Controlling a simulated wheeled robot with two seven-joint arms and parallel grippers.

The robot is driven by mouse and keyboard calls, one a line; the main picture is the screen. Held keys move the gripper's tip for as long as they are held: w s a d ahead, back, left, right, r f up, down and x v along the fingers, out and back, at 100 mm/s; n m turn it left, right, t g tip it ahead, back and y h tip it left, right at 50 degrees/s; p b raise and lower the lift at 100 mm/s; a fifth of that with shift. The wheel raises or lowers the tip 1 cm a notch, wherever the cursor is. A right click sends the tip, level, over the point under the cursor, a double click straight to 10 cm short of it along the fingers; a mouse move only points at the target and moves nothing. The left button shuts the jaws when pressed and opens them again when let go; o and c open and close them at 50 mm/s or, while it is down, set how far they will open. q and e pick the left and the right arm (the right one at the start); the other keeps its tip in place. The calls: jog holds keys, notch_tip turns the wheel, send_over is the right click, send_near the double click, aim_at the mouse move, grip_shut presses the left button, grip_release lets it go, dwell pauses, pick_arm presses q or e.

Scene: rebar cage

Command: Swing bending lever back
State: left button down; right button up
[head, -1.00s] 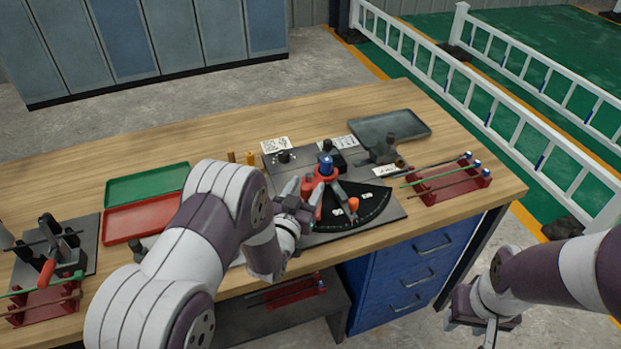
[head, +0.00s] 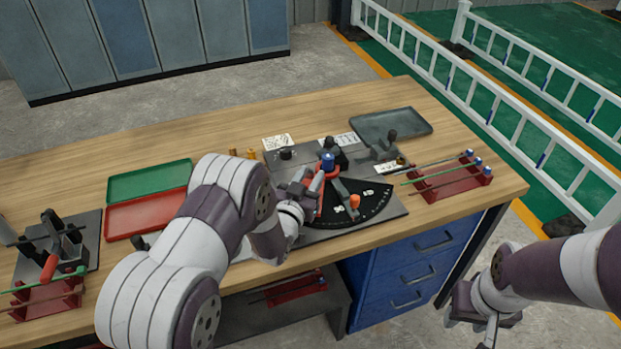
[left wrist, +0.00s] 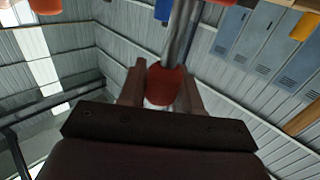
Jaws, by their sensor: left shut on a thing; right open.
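The bender stands on a dark plate on the workbench, with a blue-topped post (head: 328,162) inside a red ring (head: 326,173) and a black angle scale (head: 374,203) in front. The bending lever shows in the left wrist view as a metal rod with a red grip (left wrist: 165,84). My left gripper (head: 308,187) is shut on that grip, at the left of the bender; its fingers (left wrist: 160,92) lie on both sides of it. My arm and gripper hide part of the lever in the head view. My right gripper (head: 482,328) is open and empty, low beyond the bench's front edge.
A red rack (head: 450,186) with rods stands at the right, a grey tray (head: 390,125) behind it. Green (head: 148,180) and red (head: 146,215) trays lie left of my left arm. Another tool (head: 58,245) and rack stand far left. Bare wood lies along the back.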

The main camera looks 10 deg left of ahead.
pick_arm(q)
jog(key=w+a+m+g+h+b, duration=0.2)
jog(key=a+m+g+h+b, duration=0.1)
jog(key=h, duration=0.5)
jog(key=shift+w+a+m+b, duration=0.15)
jog(key=shift+a+m+b, duration=0.4)
jog(key=shift+a+m, duration=0.8)
jog(key=c, duration=0.9)
grip_release()
jog(key=shift+o, duration=0.2)
